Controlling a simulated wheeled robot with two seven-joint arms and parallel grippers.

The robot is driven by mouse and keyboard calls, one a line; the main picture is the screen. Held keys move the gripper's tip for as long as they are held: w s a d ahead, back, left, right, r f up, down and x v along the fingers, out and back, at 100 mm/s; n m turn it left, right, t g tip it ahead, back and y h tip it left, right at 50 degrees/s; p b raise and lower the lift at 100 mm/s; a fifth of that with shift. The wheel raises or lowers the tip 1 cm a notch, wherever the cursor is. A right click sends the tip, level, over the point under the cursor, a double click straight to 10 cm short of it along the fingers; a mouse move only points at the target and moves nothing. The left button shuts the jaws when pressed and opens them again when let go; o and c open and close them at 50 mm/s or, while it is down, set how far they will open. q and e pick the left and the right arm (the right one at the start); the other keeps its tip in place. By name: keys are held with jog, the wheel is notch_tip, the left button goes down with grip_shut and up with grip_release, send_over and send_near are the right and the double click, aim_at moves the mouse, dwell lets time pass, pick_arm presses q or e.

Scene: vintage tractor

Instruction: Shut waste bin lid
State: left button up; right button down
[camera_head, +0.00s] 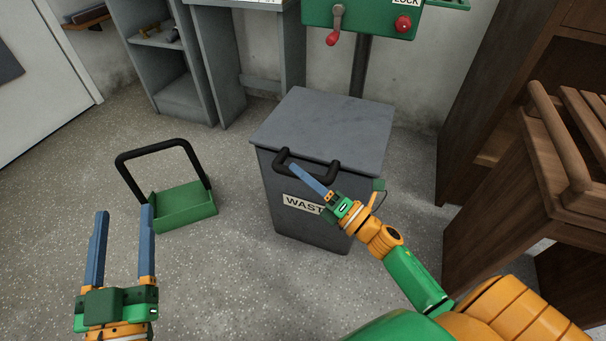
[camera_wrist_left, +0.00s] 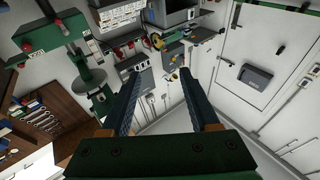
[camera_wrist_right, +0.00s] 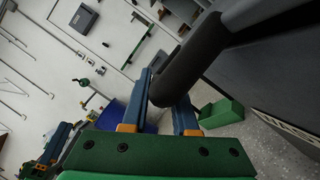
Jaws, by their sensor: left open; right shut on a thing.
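The grey waste bin (camera_head: 350,226) stands on the floor in the middle of the head view, with a partly covered "WASTE" label on its front. Its flat grey lid (camera_head: 330,122) lies over the top; I cannot tell whether a small gap is left under it. A black handle (camera_head: 318,166) sits at the lid's front edge. My right gripper (camera_head: 297,172) is shut on this handle, and the black bar (camera_wrist_right: 190,62) shows between its fingers in the right wrist view. My left gripper (camera_head: 124,211) is open and empty, left of the bin and well apart from it.
A green tray with a black hoop handle (camera_head: 184,206) stands on the floor left of the bin. A wooden bench (camera_head: 510,200) stands at the right. A green machine (camera_head: 362,17) and grey cabinets (camera_head: 262,60) are behind. Speckled floor is clear in front.

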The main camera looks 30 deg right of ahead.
jog(key=shift+f+b, duration=0.65)
jog(key=shift+f, duration=0.1)
jog(key=shift+r, duration=0.1)
jog(key=c, duration=0.7)
grip_release()
pick_arm(q)
jog(key=s+r+m+t+h, duration=0.1)
jog(key=s+r+t+h, duration=0.2)
jog(key=s+r+t, duration=0.2)
notch_tip(320, 180, up, 4)
jog(key=shift+f, duration=0.15)
jog(key=shift+d, duration=0.1)
pick_arm(e)
jog(key=shift+s, duration=0.1)
pick_arm(q)
jog(key=w+f+g, duration=0.1)
jog(key=f, duration=0.1)
jog(key=w+f+g+y+p, duration=0.1)
jog(key=w+f, duration=0.1)
jog(key=shift+w+f+n+g, duration=0.2)
jog(key=shift+n+g, duration=0.1)
pick_arm(e)
jog(key=v, duration=0.7)
jog(key=shift+d, duration=0.1)
pick_arm(q)
jog(key=shift+s+d, duration=0.1)
